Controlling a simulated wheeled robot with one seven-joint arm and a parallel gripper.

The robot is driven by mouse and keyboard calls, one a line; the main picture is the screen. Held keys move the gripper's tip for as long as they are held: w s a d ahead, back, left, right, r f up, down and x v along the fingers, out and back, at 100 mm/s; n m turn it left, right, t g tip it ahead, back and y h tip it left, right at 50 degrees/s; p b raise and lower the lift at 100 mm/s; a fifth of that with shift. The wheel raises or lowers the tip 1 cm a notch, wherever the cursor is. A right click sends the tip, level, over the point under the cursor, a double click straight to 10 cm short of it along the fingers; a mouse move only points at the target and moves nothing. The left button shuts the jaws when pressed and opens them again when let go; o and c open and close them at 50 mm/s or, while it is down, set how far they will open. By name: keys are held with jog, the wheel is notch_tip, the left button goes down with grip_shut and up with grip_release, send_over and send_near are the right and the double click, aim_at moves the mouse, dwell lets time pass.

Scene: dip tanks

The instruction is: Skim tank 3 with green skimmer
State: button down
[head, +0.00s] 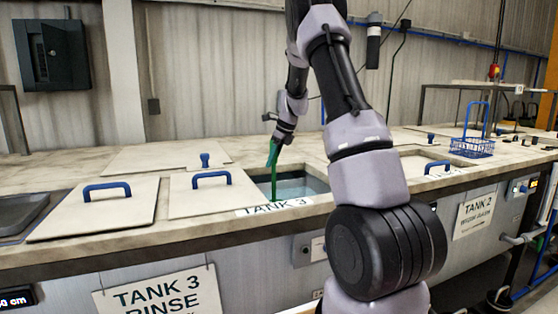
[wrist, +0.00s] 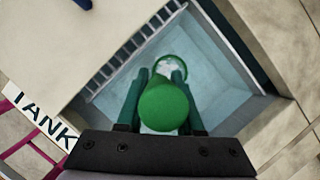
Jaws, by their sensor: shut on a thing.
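Tank 3 (head: 300,188) is open beside its label and shows pale blue liquid, which also fills much of the wrist view (wrist: 215,75). My gripper (head: 274,150) is over the tank opening, shut on the green skimmer (head: 273,182). The skimmer points down into the tank. In the wrist view the round green end of its handle (wrist: 163,104) is between my fingers (wrist: 160,95), with the green hoop beyond it. Pale matter shows within the hoop. I cannot tell how deep the hoop is.
A lid with a blue handle (head: 212,192) lies left of the opening, and another lid (head: 95,208) lies farther left. A blue wire basket (head: 472,147) stands at the right by tank 2. A ladder-like strip (wrist: 130,48) runs along one inner tank wall.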

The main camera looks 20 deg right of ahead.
jog(key=shift+a, duration=1.55)
jog(key=shift+s+d, duration=1.4)
jog(key=shift+s, duration=1.65)
jog(key=shift+d, duration=6.1)
jog(key=s+a, duration=0.3)
jog(key=a, duration=0.4)
jog(key=s+a, duration=0.3)
jog(key=a, duration=0.5)
jog(key=shift+s, duration=0.25)
jog(key=shift+a, duration=0.1)
notch_tip(320, 180, up, 15)
jog(key=shift+f, duration=0.1)
